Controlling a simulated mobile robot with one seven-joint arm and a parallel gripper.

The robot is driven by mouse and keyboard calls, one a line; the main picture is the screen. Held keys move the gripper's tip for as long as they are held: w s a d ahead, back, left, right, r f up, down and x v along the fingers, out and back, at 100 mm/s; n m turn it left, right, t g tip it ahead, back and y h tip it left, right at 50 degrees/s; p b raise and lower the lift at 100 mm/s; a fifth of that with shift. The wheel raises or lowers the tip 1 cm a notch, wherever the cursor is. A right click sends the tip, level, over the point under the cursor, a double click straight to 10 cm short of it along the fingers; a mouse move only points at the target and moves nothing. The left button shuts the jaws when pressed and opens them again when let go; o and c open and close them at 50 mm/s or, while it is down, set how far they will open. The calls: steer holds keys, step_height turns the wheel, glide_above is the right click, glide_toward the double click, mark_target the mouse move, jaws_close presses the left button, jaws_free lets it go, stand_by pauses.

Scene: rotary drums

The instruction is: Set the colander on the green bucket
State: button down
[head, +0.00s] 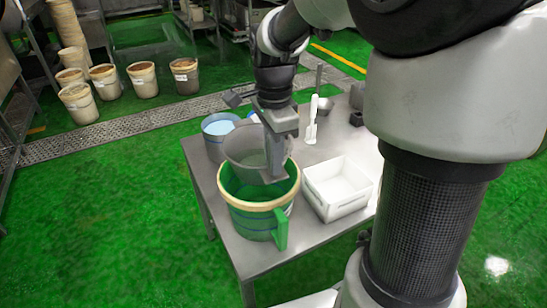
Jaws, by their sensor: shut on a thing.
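The green bucket (262,219) stands upright on the near left part of the metal table, with a pale rim and a green handle on its front right side. My gripper (275,172) is shut on the colander's right side. The gripper hides part of the colander, and I cannot tell whether the colander rests on the bucket's rim.
A white bin (337,188) stands right of the bucket on the metal table (270,258). A blue bucket (217,126) is behind left. Several tubs stand on the green floor at the far left.

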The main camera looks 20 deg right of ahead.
steer(key=shift+f+b, duration=3.35)
steer(key=shift+f, duration=1.25)
steer(key=c, duration=1.6)
jaws_free()
steer(key=shift+r, duration=0.1)
step_height(320, 180, up, 17)
steer(key=shift+f+p, duration=0.15)
steer(key=shift+p, duration=0.95)
steer(key=shift+r, duration=0.35)
steer(key=shift+s, duration=0.1)
